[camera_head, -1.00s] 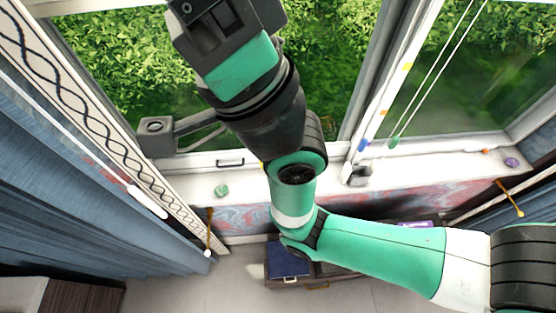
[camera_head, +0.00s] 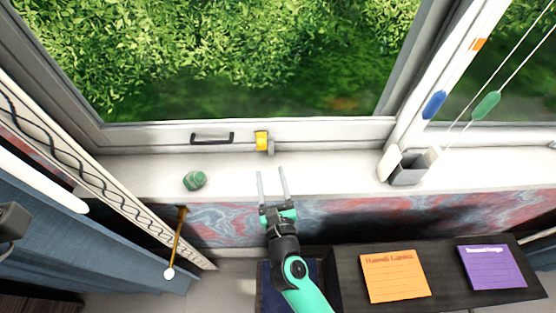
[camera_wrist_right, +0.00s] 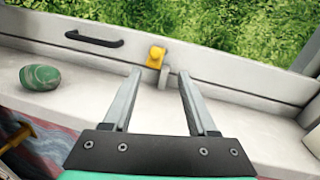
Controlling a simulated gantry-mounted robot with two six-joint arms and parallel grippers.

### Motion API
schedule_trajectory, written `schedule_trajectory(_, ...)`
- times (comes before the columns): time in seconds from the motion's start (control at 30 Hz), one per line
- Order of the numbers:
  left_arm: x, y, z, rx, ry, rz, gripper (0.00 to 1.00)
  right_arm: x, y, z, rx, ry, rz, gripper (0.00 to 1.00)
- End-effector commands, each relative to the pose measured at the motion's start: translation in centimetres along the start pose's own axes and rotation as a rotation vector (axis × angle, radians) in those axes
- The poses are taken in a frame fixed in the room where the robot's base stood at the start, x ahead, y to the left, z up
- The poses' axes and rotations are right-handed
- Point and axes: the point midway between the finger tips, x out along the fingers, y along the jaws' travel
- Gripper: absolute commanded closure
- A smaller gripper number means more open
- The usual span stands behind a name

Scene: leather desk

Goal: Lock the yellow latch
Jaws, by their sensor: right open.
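The yellow latch (camera_head: 262,140) sits on the lower rail of the window frame, right of a black handle (camera_head: 212,138). A small grey catch shows at its right side. In the right wrist view the latch (camera_wrist_right: 155,57) is just beyond the fingertips, near the middle. My right gripper (camera_head: 271,172) is open and empty over the white sill, a short way below the latch in the head view and apart from it. In the right wrist view its two fingers (camera_wrist_right: 161,74) point toward the latch. My left gripper cannot be made out; only a dark part shows at the left edge.
A green stone-like object (camera_head: 195,180) lies on the sill (camera_head: 330,172) to the left. A grey holder (camera_head: 408,168) stands on the sill to the right. Orange (camera_head: 395,276) and purple (camera_head: 491,267) notes lie on a dark surface below. Blue curtain hangs at left.

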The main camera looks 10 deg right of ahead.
Motion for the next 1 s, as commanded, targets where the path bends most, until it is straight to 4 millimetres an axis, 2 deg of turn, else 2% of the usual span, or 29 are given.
schedule_trajectory(0.03, -0.8, 0.0, 0.7, 0.0, 0.001, 0.0, 1.0, -0.2, 0.5, -1.1, -0.001, -0.001, 0.008, 0.42)
schedule_trajectory(0.2, -0.6, 0.0, 0.5, 0.0, 0.001, 0.0, 1.0, -0.2, 0.7, -0.7, -0.002, -0.004, 0.012, 0.42)
schedule_trajectory(0.33, -1.0, 0.0, 0.9, 0.0, 0.001, 0.0, 1.0, 0.7, 0.7, -0.8, -0.002, -0.005, 0.011, 0.42)
schedule_trajectory(0.47, -1.9, 0.0, 1.7, 0.0, 0.001, 0.0, 1.0, 3.0, 0.7, -0.9, 0.0, -0.005, 0.009, 0.42)
schedule_trajectory(0.7, -4.4, 0.0, 4.1, 0.0, 0.0, 0.0, 1.0, 8.4, 0.8, -1.1, -0.001, -0.007, 0.008, 0.42)
schedule_trajectory(0.83, -5.5, 0.0, 5.0, 0.0, 0.0, 0.0, 1.0, 10.3, 0.8, -1.1, -0.001, -0.007, 0.01, 0.42)
schedule_trajectory(1.0, -5.9, 0.0, 5.4, 0.0, 0.0, 0.0, 1.0, 11.4, 0.8, -0.7, -0.001, -0.005, 0.01, 0.42)
